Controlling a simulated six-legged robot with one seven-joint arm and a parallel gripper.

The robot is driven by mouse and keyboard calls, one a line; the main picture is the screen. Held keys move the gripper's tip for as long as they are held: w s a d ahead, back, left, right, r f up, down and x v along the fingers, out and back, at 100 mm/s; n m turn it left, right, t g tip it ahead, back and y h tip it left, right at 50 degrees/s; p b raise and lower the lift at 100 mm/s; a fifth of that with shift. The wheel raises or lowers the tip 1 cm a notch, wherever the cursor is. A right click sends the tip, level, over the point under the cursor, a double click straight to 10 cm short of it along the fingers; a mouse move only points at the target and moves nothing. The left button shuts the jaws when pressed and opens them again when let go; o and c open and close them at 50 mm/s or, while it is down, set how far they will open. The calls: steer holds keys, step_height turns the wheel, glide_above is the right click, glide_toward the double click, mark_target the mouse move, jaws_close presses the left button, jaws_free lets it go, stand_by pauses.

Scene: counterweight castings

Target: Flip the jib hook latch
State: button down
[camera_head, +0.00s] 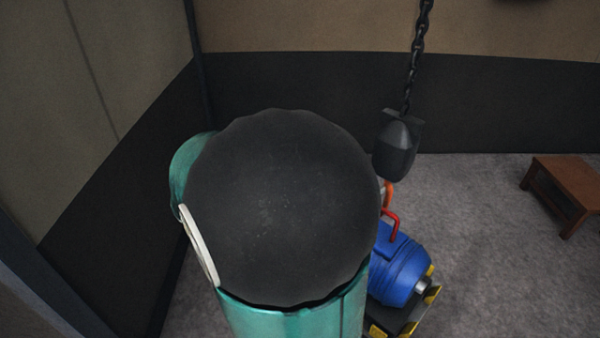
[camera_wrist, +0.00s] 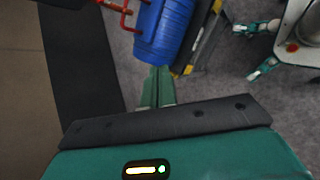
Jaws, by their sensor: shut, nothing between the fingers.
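A dark hook block (camera_head: 397,148) hangs on a black chain at right of centre in the head view. Below it an orange curved part (camera_head: 389,192), perhaps the hook or its latch, is partly hidden by my arm. A red bent bar (camera_head: 392,225) stands at the top of a blue rounded casting (camera_head: 400,268). In the wrist view the red bar (camera_wrist: 126,18) and the blue casting (camera_wrist: 164,30) are at the top. My gripper (camera_wrist: 158,72) is shut and empty, its fingertips over or near the casting's lower end; contact cannot be told. I cannot make out the latch clearly.
The casting rests on a black and yellow base (camera_head: 408,312). A small brown wooden table (camera_head: 566,190) stands at the right on grey floor. Dark-banded walls close off the left and back. My arm blocks the middle of the head view.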

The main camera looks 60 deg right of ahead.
steer(key=s+d+f+n+g+h, duration=0.1)
steer(key=s+d, duration=0.3)
steer(key=d, duration=0.4)
steer(key=s+d+f+n+g+h, duration=0.1)
steer(key=s+d+f+n+h, duration=0.1)
steer(key=d, duration=0.7)
steer(key=s+d+f+n+g+h, duration=0.1)
steer(key=s+d+f+n+g, duration=0.1)
steer(key=s+d, duration=0.4)
steer(key=shift+s+d+f+h, duration=0.2)
steer(key=shift+d+f+h, duration=0.2)
steer(key=shift+d+f, duration=0.65)
steer(key=shift+d+r+n, duration=0.15)
steer(key=shift+n, duration=0.15)
steer(key=shift+s+d+r+n+t+y, duration=0.2)
steer(key=shift+d+r+y, duration=0.3)
steer(key=shift+r, duration=0.4)
steer(key=shift+d+r+n+t+y, duration=0.1)
steer(key=shift+d+r+t+y, duration=0.2)
steer(key=shift+r+y, duration=0.5)
